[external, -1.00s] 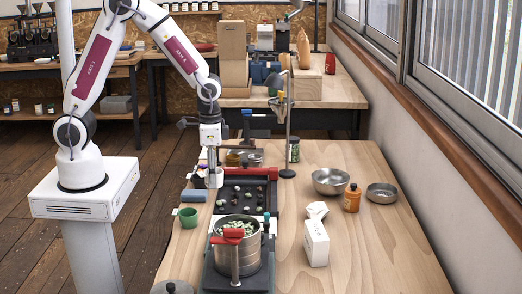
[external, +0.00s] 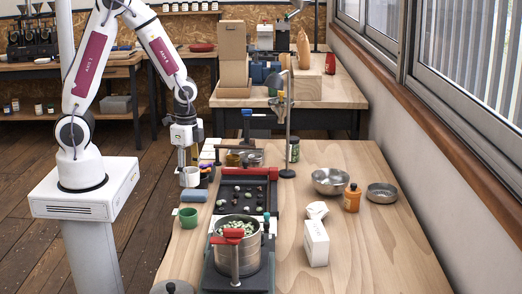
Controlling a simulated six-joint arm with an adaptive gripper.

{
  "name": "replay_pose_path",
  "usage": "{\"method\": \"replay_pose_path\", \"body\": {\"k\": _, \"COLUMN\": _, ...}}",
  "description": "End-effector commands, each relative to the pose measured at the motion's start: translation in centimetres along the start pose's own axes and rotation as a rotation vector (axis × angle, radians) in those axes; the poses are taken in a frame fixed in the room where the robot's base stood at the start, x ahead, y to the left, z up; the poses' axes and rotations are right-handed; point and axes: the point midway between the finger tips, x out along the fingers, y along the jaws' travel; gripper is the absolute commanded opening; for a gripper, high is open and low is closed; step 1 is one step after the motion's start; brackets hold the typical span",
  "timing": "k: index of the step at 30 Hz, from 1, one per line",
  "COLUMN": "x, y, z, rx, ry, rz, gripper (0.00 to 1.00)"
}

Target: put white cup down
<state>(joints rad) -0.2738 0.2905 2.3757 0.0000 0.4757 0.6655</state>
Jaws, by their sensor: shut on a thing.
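The white cup (external: 190,180) is upright at the left edge of the wooden table, in the external view. My gripper (external: 187,164) points down and is shut on the cup from above. The fingertips are small and partly hidden at the cup's rim. I cannot tell whether the cup's base touches the tabletop or hangs a little above or beside it.
A grey-blue roll (external: 193,196) and a green cup (external: 188,218) stand just in front. Small dark and orange items (external: 207,171) are right beside the cup. A dark tray (external: 233,207) of stones and a steel pot (external: 238,262) lie further right.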

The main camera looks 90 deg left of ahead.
Motion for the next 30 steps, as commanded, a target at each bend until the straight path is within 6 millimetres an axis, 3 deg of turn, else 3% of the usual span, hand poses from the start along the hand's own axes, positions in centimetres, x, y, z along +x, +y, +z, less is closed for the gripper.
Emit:
{"method": "replay_pose_path", "body": {"k": 14, "x": 0.3, "y": 0.0, "z": 0.0, "rx": 0.002, "ry": 0.0, "rz": 0.0, "gripper": 0.16}}
{"method": "replay_pose_path", "body": {"k": 30, "x": 5.1, "y": 0.0, "z": 0.0, "rx": 0.002, "ry": -0.002, "rz": 0.001, "gripper": 0.16}}
